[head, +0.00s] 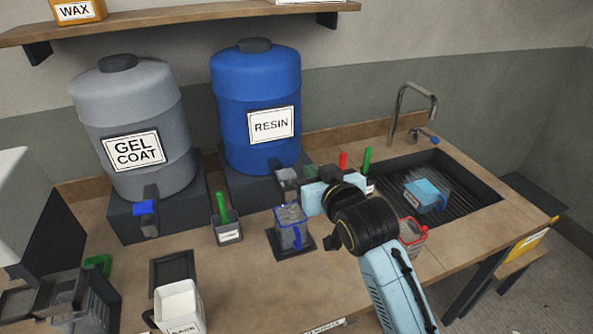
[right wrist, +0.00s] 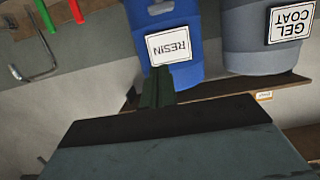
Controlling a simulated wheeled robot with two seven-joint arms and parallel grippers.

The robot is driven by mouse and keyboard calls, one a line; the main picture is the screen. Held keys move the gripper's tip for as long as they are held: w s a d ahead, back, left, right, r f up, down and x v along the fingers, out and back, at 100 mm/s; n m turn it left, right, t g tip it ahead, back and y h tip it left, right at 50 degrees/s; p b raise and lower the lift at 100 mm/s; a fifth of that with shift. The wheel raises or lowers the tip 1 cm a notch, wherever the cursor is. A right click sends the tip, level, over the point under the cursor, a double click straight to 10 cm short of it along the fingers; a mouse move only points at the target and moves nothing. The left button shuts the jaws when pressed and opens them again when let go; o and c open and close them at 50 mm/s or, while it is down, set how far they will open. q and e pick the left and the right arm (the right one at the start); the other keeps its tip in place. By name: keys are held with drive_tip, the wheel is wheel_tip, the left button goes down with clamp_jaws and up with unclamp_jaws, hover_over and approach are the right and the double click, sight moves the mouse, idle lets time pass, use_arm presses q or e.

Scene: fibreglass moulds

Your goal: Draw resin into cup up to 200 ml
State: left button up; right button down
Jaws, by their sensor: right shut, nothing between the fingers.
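The blue resin drum (head: 256,85) stands on a dark block at the back of the bench, with a grey tap (head: 287,176) low at its front. A clear cup with a blue handle (head: 291,228) stands upright on a dark pad below the tap; its fill level is too small to read. My right gripper (head: 314,172) is shut and empty, just right of the tap. In the right wrist view its dark fingers (right wrist: 157,88) point at the upside-down resin drum (right wrist: 165,45). I cannot tell whether they touch the tap. My left gripper is not in view.
A grey gel coat drum (head: 128,120) stands left. A green-handled tool stands in a small holder (head: 228,235). A red-handled cup (head: 412,238) is beside my right arm. A white jug (head: 180,303) stands front left.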

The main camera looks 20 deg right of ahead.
drive_tip(key=shift+w, duration=0.1)
hover_over(295, 178)
wheel_tip(295, 178, down, 2)
drive_tip(key=f, duration=0.1)
drive_tip(key=f+p, duration=0.1)
drive_tip(key=f, duration=0.1)
drive_tip(key=shift+s, duration=0.4)
drive_tip(key=shift+f, duration=0.75)
drive_tip(key=shift+s+f, duration=0.1)
wheel_tip(295, 178, down, 2)
drive_tip(key=shift+f+b, duration=0.1)
drive_tip(key=shift+b, duration=0.2)
drive_tip(key=shift+s+f, duration=0.1)
drive_tip(key=shift+f, duration=0.1)
idle(4.6)
